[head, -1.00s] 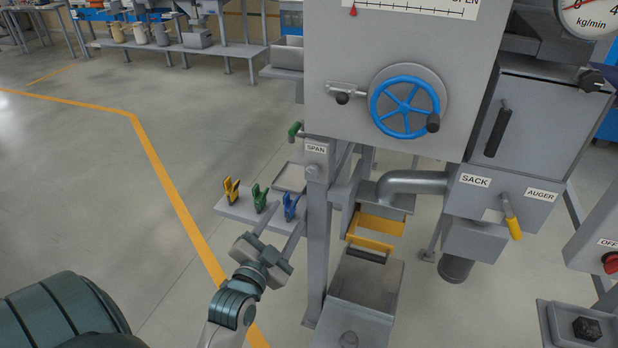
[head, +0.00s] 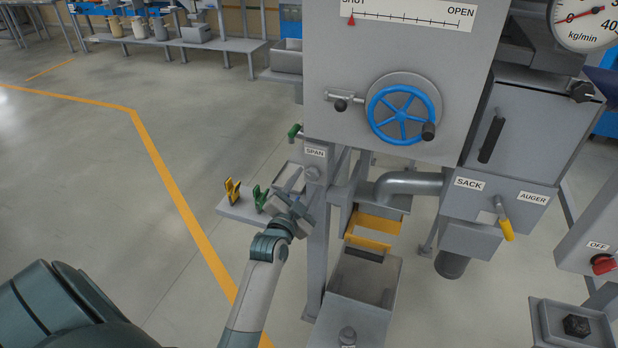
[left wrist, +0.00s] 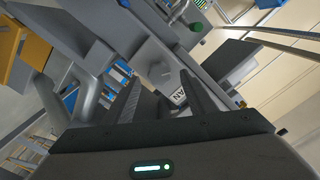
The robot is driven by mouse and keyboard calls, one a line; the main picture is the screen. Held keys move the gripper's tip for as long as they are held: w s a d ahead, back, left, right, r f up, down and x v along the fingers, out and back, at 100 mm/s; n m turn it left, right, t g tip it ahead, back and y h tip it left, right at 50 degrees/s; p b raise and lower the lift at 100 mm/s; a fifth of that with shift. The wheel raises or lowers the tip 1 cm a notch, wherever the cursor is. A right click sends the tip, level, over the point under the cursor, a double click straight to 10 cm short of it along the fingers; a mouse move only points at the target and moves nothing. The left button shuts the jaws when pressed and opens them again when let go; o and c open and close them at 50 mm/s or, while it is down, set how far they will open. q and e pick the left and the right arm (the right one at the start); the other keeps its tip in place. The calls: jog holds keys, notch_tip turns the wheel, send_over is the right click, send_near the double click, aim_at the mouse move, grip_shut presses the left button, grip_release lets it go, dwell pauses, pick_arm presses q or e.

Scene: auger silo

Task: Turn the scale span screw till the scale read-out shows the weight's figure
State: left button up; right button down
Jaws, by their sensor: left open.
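The span screw (head: 312,173) is a small grey knob on the grey post, just under the SPAN label (head: 315,152). In the left wrist view, a grey knob (left wrist: 153,76) shows ahead between the fingers, beside a partly hidden label. My left gripper (head: 304,180) is open and empty, its fingers pointing up towards the screw from the lower left. The fingers (left wrist: 160,80) appear short of the knob; I cannot tell the exact gap. My right gripper is not in view. I cannot make out a scale read-out or its figure.
A small shelf (head: 236,210) left of the post carries yellow (head: 232,190) and green (head: 260,197) clips, close to my left gripper. A blue handwheel (head: 403,115) is above right. A yellow-edged frame (head: 370,243) and open grey bin (head: 365,285) stand right of the post.

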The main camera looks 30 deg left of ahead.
pick_arm(q)
jog(key=shift+x, duration=0.9)
jog(key=c, duration=1)
jog(key=shift+c, duration=0.2)
jog(key=shift+p, duration=0.3)
